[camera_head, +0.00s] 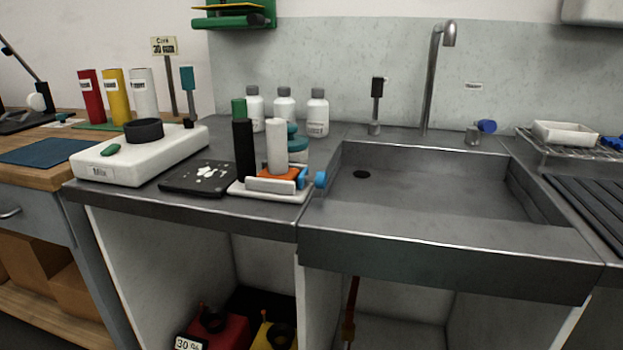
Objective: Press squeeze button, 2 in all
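I cannot tell for sure which part is the squeeze button. A small white device (272,194) stands at the front edge of the grey counter, left of the sink, with an orange part (279,177), a pale front bar and a blue knob (320,179) on its right. A white cylinder (277,146) stands upright on it. A black bottle with a green cap (243,140) stands at its left. A white machine labelled "Mix" (140,158), farther left, has a green button (110,149) and a dark round dish (144,130). Neither of my grippers is in view.
A dark plate with white bits (199,177) lies between the machine and the device. Three white bottles (285,106) stand behind. The metal sink (430,200) is empty under a tall faucet (433,80).

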